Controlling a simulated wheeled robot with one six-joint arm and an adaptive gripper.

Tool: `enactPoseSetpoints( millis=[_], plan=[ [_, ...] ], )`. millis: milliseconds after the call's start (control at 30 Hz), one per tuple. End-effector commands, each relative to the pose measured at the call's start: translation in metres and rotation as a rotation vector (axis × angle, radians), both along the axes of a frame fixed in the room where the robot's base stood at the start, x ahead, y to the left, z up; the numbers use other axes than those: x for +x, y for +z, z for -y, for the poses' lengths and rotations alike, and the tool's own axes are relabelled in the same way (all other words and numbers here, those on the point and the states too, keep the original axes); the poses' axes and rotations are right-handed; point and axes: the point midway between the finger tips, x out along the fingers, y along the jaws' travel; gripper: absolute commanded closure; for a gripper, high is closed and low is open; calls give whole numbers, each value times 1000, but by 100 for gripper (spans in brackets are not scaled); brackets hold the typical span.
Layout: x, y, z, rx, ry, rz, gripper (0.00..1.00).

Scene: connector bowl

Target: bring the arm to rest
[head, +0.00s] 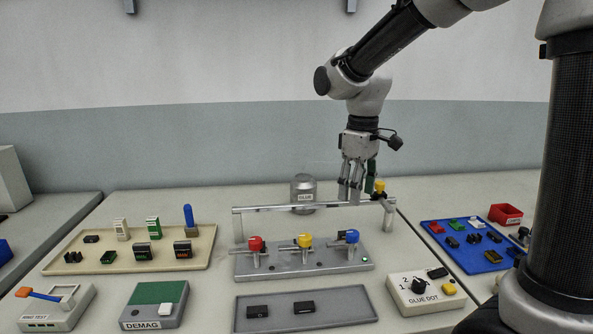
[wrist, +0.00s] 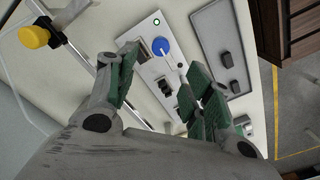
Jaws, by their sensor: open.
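My gripper (head: 355,190) points down in the head view, over the metal rail (head: 285,208) behind the clamp fixture. Its green-padded fingers are spread apart in the wrist view (wrist: 164,62) with nothing between them at the tips. A yellow knob (head: 380,186) on the rail's right end is close beside the fingers in the head view; it also shows in the wrist view (wrist: 33,36). Whether the fingers touch the rail cannot be told.
The grey fixture (head: 300,270) has red, yellow and blue clamp knobs. A grey tray (head: 345,310) holds two black connectors. A beige tray (head: 190,265), a glue dot box (head: 422,292), a blue tray (head: 452,258) and a metal canister (head: 303,188) stand around.

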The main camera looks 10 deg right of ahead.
Motion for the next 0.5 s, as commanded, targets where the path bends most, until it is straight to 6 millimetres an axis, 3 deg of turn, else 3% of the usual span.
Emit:
enactPoseSetpoints(
  millis=[100, 267, 500],
  plan=[
    [-25, -14, 10, -13, -127, -29, 49],
    [-68, -2, 45, 11, -307, 18, 49],
    [-143, 18, 105, 79, -572, 154, 49]
  ],
)
